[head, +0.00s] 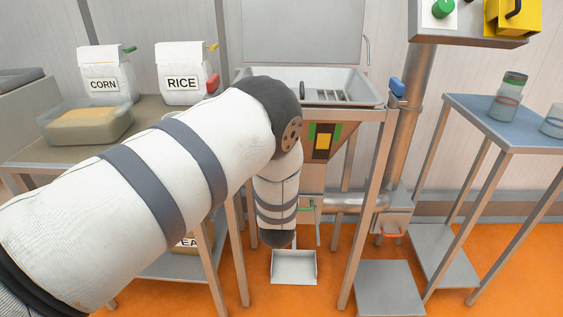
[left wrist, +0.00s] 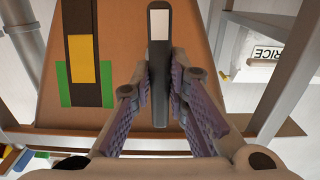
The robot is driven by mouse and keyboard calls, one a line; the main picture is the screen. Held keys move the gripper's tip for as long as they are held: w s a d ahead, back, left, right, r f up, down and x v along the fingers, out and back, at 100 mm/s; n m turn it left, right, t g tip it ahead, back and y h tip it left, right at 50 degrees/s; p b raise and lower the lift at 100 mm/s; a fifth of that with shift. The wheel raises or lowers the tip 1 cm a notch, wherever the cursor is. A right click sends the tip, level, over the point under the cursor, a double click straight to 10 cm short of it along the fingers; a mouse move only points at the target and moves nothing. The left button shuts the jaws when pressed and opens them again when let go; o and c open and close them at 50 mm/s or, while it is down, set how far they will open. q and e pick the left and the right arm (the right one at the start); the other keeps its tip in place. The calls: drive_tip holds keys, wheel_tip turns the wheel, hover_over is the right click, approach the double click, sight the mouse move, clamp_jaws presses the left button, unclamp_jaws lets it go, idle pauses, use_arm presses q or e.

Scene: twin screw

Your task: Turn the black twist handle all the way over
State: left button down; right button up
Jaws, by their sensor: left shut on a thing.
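A black twist handle (left wrist: 158,55) with a pale patch near its far end shows in the left wrist view, lengthwise up the picture. My left gripper (left wrist: 160,85) is shut on it, with a purple-grey ribbed finger pad on each side. The handle stands in front of a brown panel (left wrist: 200,20) that bears a black strip with a yellow block (left wrist: 83,58) and a green patch. In the head view my left arm hides the gripper and the handle. The same yellow marker (head: 323,141) shows beside my arm. My right gripper is not in view.
A metal hopper tray (head: 345,95) stands above the marked panel. CORN (head: 104,84) and RICE (head: 181,84) bags and a bin (head: 85,135) stand on the left table. A metal post (head: 412,85) and a blue-topped table (head: 520,125) are at right. A small tray (head: 294,268) lies below.

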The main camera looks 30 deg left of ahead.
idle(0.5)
use_arm(q)
drive_tip(key=c, duration=1.6)
unclamp_jaws()
drive_tip(key=shift+o, duration=0.2)
drive_tip(key=v, duration=1.2)
